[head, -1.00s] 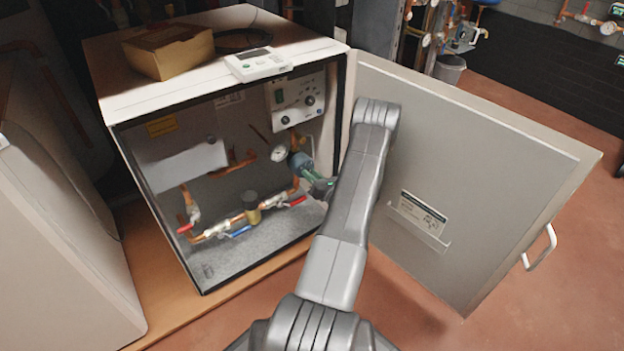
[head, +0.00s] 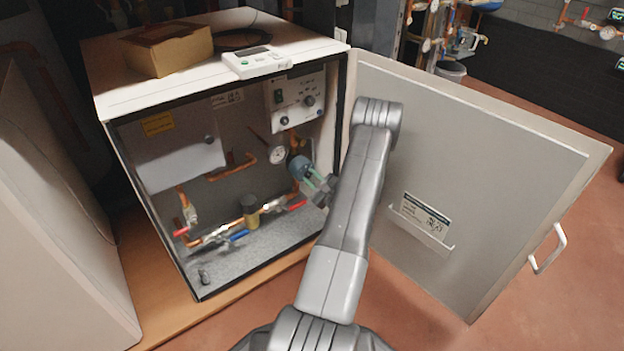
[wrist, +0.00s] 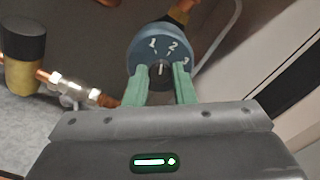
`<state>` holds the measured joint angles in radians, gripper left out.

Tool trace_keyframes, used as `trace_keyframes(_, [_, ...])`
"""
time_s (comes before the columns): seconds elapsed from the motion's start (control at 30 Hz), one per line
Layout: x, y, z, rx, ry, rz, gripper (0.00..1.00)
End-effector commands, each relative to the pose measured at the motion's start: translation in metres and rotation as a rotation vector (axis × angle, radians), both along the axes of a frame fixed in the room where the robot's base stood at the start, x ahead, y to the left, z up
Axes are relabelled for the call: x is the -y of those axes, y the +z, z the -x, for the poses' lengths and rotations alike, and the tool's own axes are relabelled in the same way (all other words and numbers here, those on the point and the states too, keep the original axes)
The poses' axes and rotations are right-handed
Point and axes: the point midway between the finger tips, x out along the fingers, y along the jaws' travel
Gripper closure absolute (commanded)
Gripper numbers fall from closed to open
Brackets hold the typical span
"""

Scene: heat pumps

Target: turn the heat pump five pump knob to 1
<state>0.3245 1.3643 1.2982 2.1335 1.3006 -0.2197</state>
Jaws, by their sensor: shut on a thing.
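The pump (head: 301,166) sits at the right inside the open heat pump cabinet (head: 215,78). In the wrist view its round blue-grey face (wrist: 140,56) carries the marks 1, 2 and 3. The dark pump knob (wrist: 161,73) with a white pointer line is at the middle of that face. The pointer stands nearly upright in the picture, between 1 and 2. My gripper (wrist: 161,84) is shut on the knob, one green finger on each side. In the head view my gripper (head: 318,182) reaches the pump, partly covered by my arm.
The cabinet door (head: 480,170) stands wide open to the right, close beside my arm. Copper pipes with red and blue valve handles (head: 238,235) lie low inside. A gauge (head: 277,155) is left of the pump, and a control panel (head: 296,100) is above.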

Motion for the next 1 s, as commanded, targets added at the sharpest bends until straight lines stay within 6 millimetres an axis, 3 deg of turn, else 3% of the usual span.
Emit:
trace_keyframes(0.43, [-0.0001, -0.0001, -0.0001, 0.175, -0.001, 0.242, 1.0])
trace_keyframes(1.0, [-0.0002, -0.0002, -0.0001, 0.223, 0.0, 0.307, 1.0])
